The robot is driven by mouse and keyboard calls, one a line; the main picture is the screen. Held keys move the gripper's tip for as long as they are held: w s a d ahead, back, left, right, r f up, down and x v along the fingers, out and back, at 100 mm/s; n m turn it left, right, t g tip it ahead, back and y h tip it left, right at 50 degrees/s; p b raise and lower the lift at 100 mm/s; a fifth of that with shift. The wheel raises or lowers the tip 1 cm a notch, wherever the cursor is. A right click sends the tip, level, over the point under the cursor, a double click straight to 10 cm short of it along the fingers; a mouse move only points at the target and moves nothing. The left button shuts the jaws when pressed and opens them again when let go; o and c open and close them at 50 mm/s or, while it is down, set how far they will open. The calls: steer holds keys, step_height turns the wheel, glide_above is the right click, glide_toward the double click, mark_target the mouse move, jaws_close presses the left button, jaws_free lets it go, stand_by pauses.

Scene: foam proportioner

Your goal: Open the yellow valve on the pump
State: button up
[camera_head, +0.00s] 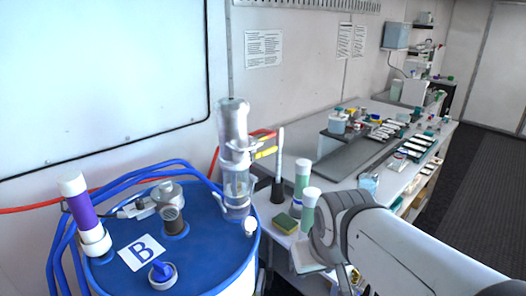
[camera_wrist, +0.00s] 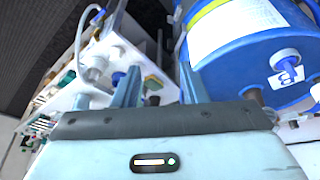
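The pump (camera_head: 235,160) is a clear and grey upright cylinder at the right rim of the blue drum (camera_head: 205,235) in the head view. A small yellow valve handle (camera_head: 266,152) sticks out on its right side, below a red-orange piece (camera_head: 262,135). My arm comes in from the lower right, its wrist to the right of and below the valve, apart from it. In the wrist view, my gripper (camera_wrist: 159,75) has its two fingers spread with nothing held between them. The valve cannot be made out in the wrist view.
Blue hoses (camera_head: 130,175) and a purple-and-white pump (camera_head: 80,212) are on the drum's left. A green-yellow sponge (camera_head: 285,223) and green-white bottles (camera_head: 302,178) stand on the bench beside my wrist. A long bench with several lab items runs back right. The dark floor (camera_head: 470,190) is clear.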

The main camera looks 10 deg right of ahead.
steer(key=w+d+n+t+b, duration=0.2)
steer(key=w+n+t, duration=0.15)
steer(key=w, duration=0.75)
steer(key=w+d+n+t+b, duration=0.1)
steer(key=w+n+t+b, duration=0.2)
steer(key=w, duration=0.8)
steer(key=n+t+y+b, duration=0.2)
steer(key=n+t+y, duration=0.35)
steer(key=n, duration=0.75)
glide_toward(272, 151)
steer(key=w+a+t+h, duration=0.1)
steer(key=w, duration=0.1)
steer(key=x, duration=0.2)
steer(key=p+x, duration=0.1)
steer(key=x, duration=0.1)
steer(key=p+x, duration=0.1)
steer(key=x, duration=0.2)
steer(key=shift+f, duration=0.35)
steer(key=shift+c, duration=0.6)
jaws_close()
